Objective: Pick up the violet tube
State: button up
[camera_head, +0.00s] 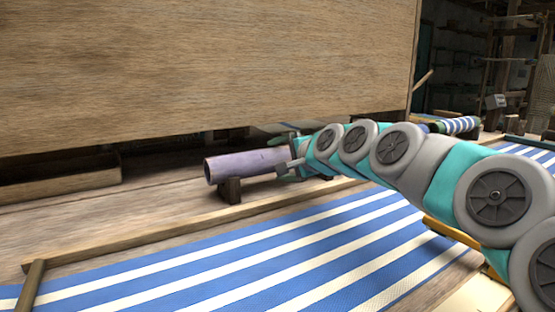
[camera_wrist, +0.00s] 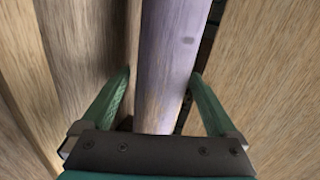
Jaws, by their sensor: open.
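The violet tube (camera_head: 245,164) lies level on a small dark wooden support, behind the striped cloth in the head view. Its near left end is open, and its right part is hidden by my gripper and arm. In the wrist view the violet tube (camera_wrist: 164,60) runs lengthwise between the two green fingers. My gripper (camera_wrist: 162,82) is open, with one finger on each side of the tube and a gap on both sides. In the head view my gripper (camera_head: 288,160) is at the tube's right part. I cannot tell how deep the tube sits between the fingers.
A large wooden panel (camera_head: 200,65) stands upright close behind and above the tube. Blue and white striped cloth (camera_head: 270,255) stretches across the front, with a wooden rail (camera_head: 180,226) along its far edge. More striped cloth on a roll (camera_head: 458,125) lies at the right.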

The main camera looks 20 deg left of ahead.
jog(key=shift+x, duration=1.95)
jog(key=shift+r, duration=0.1)
grip_shut()
